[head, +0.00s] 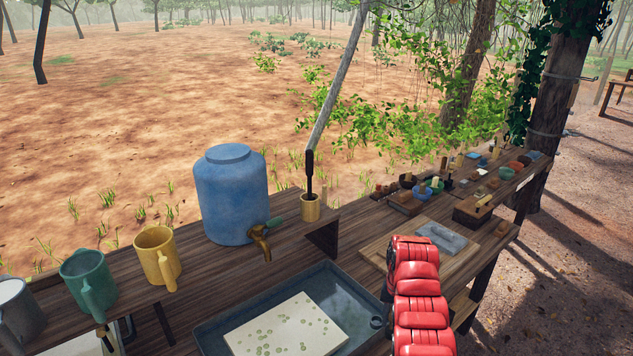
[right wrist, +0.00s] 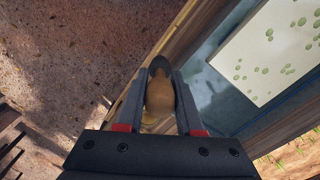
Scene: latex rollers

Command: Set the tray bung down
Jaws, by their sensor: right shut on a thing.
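My right gripper (right wrist: 160,73) is shut on the tray bung (right wrist: 160,98), a tan-brown plug with a dark end, seen between the two fingers in the right wrist view. The bung is hidden in the head view, where my red right arm reaches over the bench's front edge. The blue-grey tray (head: 345,295) lies on the bench just left of that arm. It also shows to the right of the bung in the right wrist view (right wrist: 208,82). I cannot tell whether the bung touches anything below. My left gripper is not in view.
A pale spotted sheet (head: 287,327) lies in the tray. A blue barrel (head: 231,190) with a brass tap (head: 261,242) and several mugs stand at left. A board with a grey slab (head: 441,238) lies behind my arm, with several small items beyond along the bench.

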